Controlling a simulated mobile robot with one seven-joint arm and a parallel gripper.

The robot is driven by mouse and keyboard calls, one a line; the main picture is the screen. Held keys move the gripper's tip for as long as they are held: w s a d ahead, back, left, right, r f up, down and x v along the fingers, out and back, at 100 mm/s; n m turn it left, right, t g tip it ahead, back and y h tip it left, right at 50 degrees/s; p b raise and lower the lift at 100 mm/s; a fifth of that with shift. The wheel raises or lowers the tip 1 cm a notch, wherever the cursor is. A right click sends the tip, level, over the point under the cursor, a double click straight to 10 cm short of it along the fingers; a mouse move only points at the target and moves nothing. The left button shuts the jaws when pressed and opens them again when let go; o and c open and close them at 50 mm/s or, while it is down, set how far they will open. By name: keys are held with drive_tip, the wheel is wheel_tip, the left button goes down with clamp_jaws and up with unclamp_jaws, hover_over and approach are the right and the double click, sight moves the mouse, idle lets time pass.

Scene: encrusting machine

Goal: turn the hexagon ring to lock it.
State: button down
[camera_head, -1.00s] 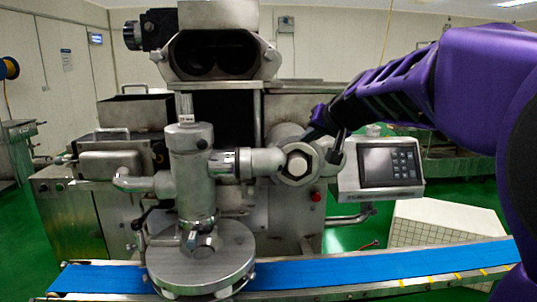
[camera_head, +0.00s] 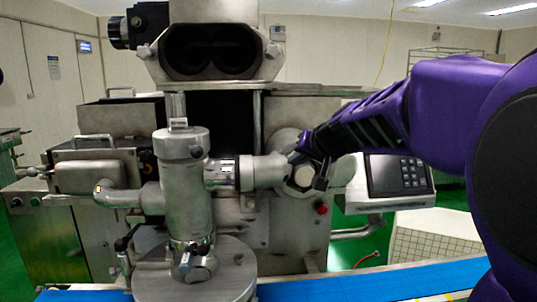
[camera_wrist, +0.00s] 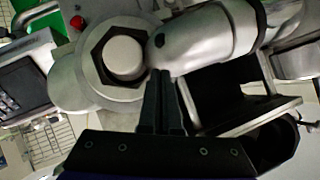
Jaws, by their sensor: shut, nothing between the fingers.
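The hexagon ring (camera_head: 303,178) is a metal ring with a six-sided face at the right end of the horizontal pipe (camera_head: 262,171). In the wrist view its dark hexagonal recess surrounds a round pale centre (camera_wrist: 124,57). My gripper (camera_head: 297,157) is at the upper side of the ring, near where it meets the pipe, and partly covers it. In the wrist view my gripper (camera_wrist: 161,74) is shut and empty, its tips beside the ring and overlapping the pipe's edge. I cannot tell whether the tips touch the ring.
A control panel (camera_head: 398,175) stands close to the right of the ring. A red button (camera_head: 321,208) is below it. The vertical cylinder (camera_head: 184,185) stands left, above a round plate. A blue conveyor belt (camera_head: 370,284) runs along the front.

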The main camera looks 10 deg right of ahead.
sight(285, 174)
drive_tip(key=shift+a+f+b, duration=0.4)
drive_tip(key=shift+a+f, duration=0.15)
drive_tip(key=shift+f, duration=0.35)
drive_tip(key=shift+a+f+b, duration=0.2)
drive_tip(key=shift+f+b, duration=0.35)
drive_tip(key=shift+b, duration=0.15)
drive_tip(key=shift+a+f+b, duration=0.15)
drive_tip(key=shift+a+b, duration=0.05)
drive_tip(key=shift+b, duration=0.15)
